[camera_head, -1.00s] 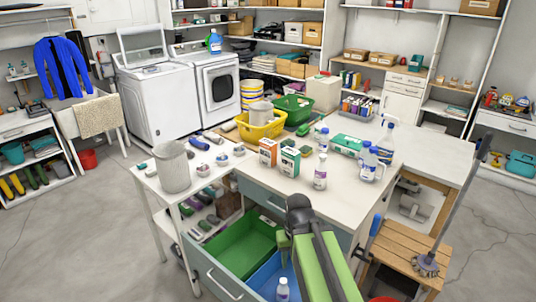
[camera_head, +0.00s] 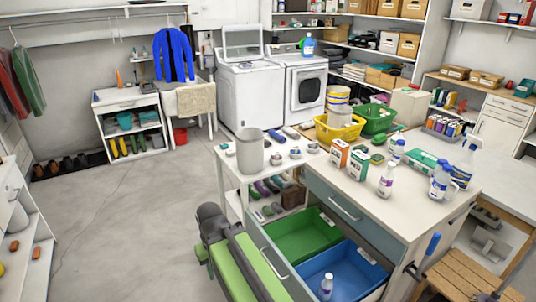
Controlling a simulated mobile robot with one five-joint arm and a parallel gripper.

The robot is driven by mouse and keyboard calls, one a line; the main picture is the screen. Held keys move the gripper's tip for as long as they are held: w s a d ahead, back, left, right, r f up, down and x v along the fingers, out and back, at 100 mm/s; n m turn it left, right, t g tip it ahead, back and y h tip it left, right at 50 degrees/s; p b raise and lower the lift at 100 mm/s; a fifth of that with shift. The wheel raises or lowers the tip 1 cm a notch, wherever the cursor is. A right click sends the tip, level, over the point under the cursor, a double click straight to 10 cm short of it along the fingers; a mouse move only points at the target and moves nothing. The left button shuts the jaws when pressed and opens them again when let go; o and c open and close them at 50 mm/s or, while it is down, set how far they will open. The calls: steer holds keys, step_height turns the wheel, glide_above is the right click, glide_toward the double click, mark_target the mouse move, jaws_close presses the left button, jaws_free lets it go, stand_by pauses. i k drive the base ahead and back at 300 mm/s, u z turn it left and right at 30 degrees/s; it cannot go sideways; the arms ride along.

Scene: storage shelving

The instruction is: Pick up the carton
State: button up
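Two small upright cartons stand side by side on the worktop (camera_head: 400,222): an orange-and-white carton (camera_head: 338,153) and a green-and-white carton (camera_head: 358,164). A flatter green box (camera_head: 422,160) lies farther right. I cannot tell which one the task means. My arm reaches up from the lower edge, left of the open drawer. The end of my gripper (camera_head: 202,254) points down beside the arm, well left of and nearer than the cartons, touching none of them. Its fingertips are too small and hidden to show whether it is open.
The open drawer (camera_head: 268,262) holds a green bin (camera_head: 303,236) and a blue bin (camera_head: 338,270) with a small bottle (camera_head: 326,287). A grey cylinder (camera_head: 250,151) stands on the left side table. Bottles (camera_head: 386,181) stand right of the cartons.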

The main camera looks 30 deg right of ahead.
mark_target(339, 149)
steer(key=u, duration=1.95)
steer(key=k, duration=1.75)
steer(key=z, duration=1.3)
steer(key=i, duration=1.65)
steer(key=z, duration=0.05)
